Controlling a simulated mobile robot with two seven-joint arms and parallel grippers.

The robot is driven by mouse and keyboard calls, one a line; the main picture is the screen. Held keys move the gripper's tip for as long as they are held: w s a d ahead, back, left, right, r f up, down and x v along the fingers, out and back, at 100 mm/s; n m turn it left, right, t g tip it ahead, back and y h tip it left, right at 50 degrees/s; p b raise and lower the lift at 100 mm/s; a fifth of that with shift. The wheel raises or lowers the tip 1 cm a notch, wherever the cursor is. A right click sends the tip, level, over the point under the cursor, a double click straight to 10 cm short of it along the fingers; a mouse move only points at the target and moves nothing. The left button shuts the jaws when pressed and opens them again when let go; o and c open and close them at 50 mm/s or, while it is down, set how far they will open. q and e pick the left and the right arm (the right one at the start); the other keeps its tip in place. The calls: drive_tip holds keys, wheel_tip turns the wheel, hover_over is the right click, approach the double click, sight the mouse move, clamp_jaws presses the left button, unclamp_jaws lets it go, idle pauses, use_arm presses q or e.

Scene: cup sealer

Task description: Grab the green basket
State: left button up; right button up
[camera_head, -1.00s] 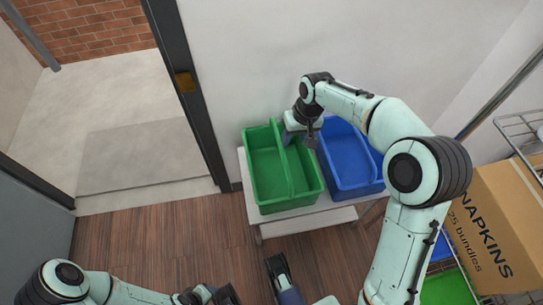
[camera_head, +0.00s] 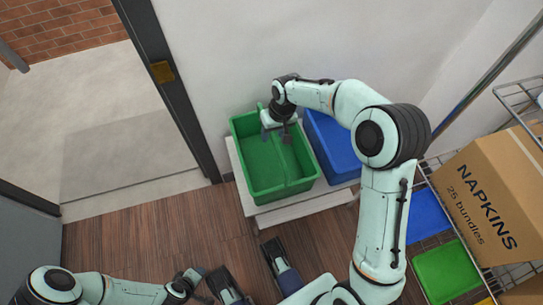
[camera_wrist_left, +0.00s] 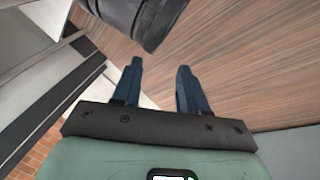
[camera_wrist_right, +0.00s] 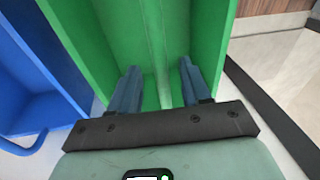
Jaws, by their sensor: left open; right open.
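The green basket (camera_head: 253,168) stands on a small white table against the wall in the head view. It is open-topped, with a raised green bar (camera_wrist_right: 155,40) running across its middle. My right gripper (camera_head: 279,136) is over the back part of the basket, pointing down. In the right wrist view its open fingers (camera_wrist_right: 159,68) sit on either side of the bar, with no visible grip on it. My left gripper (camera_wrist_left: 160,66) is open and empty, with wooden floor beyond its fingers. It is low at the left, away from the basket.
A blue basket (camera_head: 331,148) stands right beside the green one, partly hidden by my right arm. A wire rack at the right holds a napkins box (camera_head: 485,200), with blue and green bins (camera_head: 447,272) below. A dark door frame (camera_head: 165,85) is at the left.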

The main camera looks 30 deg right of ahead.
drive_tip(key=f, duration=0.2)
drive_tip(key=f+b, duration=0.1)
drive_tip(key=shift+w+a+f, duration=0.25)
drive_tip(key=shift+a+f, duration=0.05)
drive_tip(key=shift+f, duration=0.05)
use_arm(q)
drive_tip(key=shift+w+a+f+t, duration=0.15)
drive_tip(key=shift+w+a+f, duration=0.1)
drive_tip(key=shift+w+f, duration=0.15)
drive_tip(key=shift+w+a+f+t, duration=0.15)
drive_tip(key=shift+w+a+f, duration=0.1)
drive_tip(key=shift+w, duration=0.2)
use_arm(e)
clamp_jaws()
drive_tip(key=shift+r, duration=0.1)
